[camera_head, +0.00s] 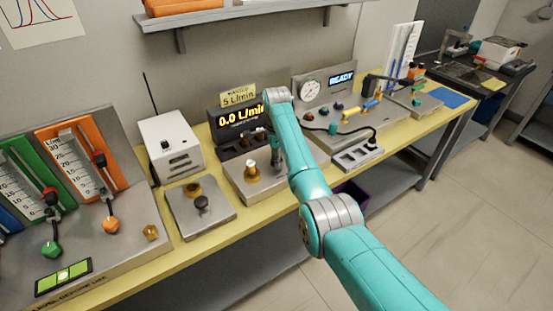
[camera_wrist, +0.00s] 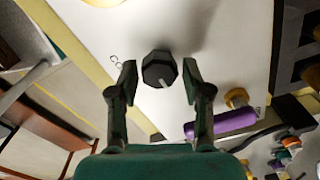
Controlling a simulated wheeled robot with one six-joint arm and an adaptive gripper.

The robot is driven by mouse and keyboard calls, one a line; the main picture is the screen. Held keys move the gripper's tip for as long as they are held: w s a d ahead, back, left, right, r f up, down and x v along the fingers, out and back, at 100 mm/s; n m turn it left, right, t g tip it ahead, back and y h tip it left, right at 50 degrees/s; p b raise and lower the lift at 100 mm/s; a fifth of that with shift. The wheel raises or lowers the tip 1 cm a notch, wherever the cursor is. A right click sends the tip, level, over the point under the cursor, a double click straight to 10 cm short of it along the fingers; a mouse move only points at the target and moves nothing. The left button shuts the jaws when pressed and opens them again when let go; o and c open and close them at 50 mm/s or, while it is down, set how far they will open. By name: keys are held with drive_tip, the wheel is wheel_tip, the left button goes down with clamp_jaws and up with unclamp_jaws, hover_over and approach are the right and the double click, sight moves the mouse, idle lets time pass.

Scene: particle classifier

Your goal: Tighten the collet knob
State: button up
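The collet knob, a dark faceted knob (camera_wrist: 159,69) with a pale pointer line, stands on a pale panel in the wrist view. Partly readable lettering beside it begins with "CO". My gripper (camera_wrist: 159,80) is open, with one finger on each side of the knob and a visible gap to it on both sides. I cannot tell how far the fingertips reach down around it. In the head view my arm comes down over the middle of the bench, and the knob cannot be made out there.
A purple cylinder (camera_wrist: 222,123) and a brass fitting (camera_wrist: 236,97) lie close to the right finger. In the head view, a display reading 0.0 L/min (camera_head: 238,115), a white box (camera_head: 172,146) and a brass post (camera_head: 251,174) stand left of my arm. A gauge panel (camera_head: 325,90) stands behind it.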

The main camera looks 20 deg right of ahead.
drive_tip(key=shift+o, duration=0.2)
wheel_tip(320, 180, up, 12)
idle(0.7)
drive_tip(key=shift+f, duration=0.1)
